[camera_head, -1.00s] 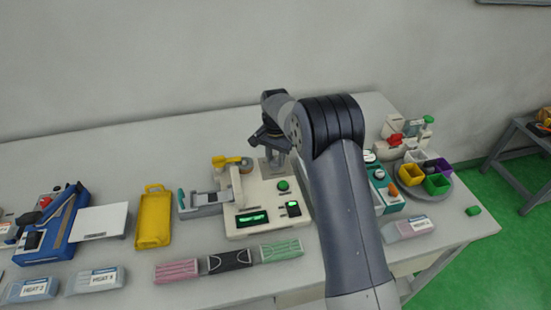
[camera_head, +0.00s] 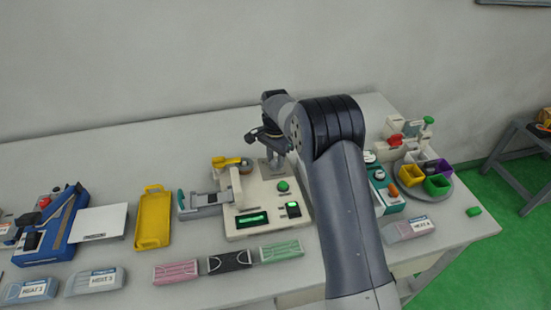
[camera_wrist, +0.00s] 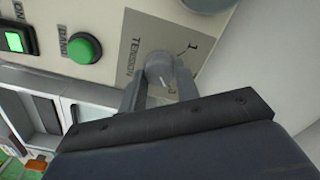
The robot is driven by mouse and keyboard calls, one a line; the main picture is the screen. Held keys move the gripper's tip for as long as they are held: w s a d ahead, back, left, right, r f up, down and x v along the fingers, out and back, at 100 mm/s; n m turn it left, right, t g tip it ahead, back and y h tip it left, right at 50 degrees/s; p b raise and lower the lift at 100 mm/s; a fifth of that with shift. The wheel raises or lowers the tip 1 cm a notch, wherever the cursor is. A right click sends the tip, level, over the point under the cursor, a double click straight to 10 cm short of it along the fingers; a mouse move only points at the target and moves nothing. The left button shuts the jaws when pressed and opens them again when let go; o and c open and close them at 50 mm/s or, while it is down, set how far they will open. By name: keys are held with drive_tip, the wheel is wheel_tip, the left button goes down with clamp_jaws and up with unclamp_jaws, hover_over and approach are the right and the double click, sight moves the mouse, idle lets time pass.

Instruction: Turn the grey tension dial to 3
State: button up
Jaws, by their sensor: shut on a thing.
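The grey tension dial (camera_wrist: 159,70) shows in the wrist view on a cream panel, beside the printed word TENSION. A white pointer line is on its face. A "1" is readable on the panel to its upper right; the other marks are partly hidden or too blurred to read. My gripper (camera_wrist: 160,86) is shut around the dial, with one finger on each side. In the head view my gripper (camera_head: 272,155) is at the back of the cream machine (camera_head: 262,208), and my arm hides the dial there.
A green button (camera_wrist: 84,48) marked BAND and a lit green ON switch (camera_wrist: 14,41) sit left of the dial. In the head view, a yellow tray (camera_head: 153,218) and several mask packs lie around the machine. A round tray with coloured cups (camera_head: 437,185) stands at right.

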sight(276, 162)
drive_tip(key=o, duration=1)
wheel_tip(276, 162, up, 11)
drive_tip(key=shift+f+b, duration=0.1)
drive_tip(key=shift+b, duration=0.4)
drive_tip(key=shift+f, duration=0.1)
wheel_tip(276, 162, down, 11)
drive_tip(key=shift+r+p, duration=0.1)
drive_tip(key=shift+p, duration=0.45)
drive_tip(key=shift+r, duration=0.1)
